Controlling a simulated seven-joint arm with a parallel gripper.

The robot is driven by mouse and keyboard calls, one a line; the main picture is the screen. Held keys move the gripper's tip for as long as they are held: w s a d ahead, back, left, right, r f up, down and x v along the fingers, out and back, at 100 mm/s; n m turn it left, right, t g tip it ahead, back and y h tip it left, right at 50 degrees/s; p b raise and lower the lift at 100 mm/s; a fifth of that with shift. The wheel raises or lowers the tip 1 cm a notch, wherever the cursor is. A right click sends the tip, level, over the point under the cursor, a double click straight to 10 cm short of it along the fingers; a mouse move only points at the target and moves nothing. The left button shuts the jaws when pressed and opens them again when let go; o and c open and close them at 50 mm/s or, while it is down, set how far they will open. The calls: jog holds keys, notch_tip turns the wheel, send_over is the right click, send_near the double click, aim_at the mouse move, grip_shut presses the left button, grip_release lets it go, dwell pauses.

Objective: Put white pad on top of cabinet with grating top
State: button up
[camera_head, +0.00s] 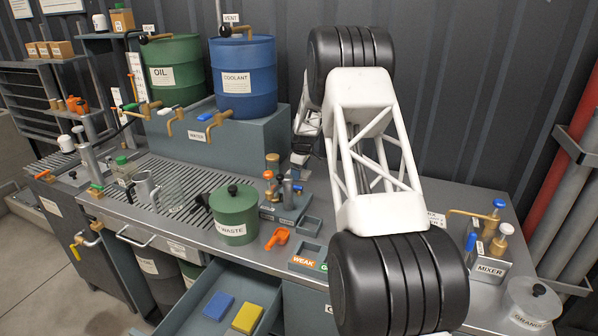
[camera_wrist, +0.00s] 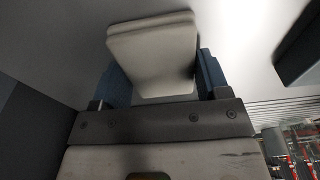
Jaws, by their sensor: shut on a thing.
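My gripper (camera_wrist: 163,82) is shut on the white pad (camera_wrist: 152,48), which sits between its two blue fingers in the wrist view. In the head view the large arm links cover much of the right side, and I cannot make out the pad there. The cabinet with the grating top (camera_head: 180,178) is the left part of the long grey counter. A mug-like metal vessel and a dark brush-like thing rest on or beside its grating. Slats that look like a grating show at the right edge of the wrist view (camera_wrist: 285,112).
Oil (camera_head: 176,70) and coolant (camera_head: 243,78) drums stand on a raised block behind the grating. A green waste pot (camera_head: 235,214) stands to its right. An open drawer (camera_head: 190,318) below holds a blue pad (camera_head: 218,306) and a yellow pad (camera_head: 247,318). A mixer (camera_head: 488,262) is at right.

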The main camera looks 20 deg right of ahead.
aim_at(302, 173)
jog(key=o, duration=0.9)
jog(key=shift+r, duration=0.2)
notch_tip(302, 173, up, 12)
jog(key=s+d, duration=0.1)
dwell(0.7)
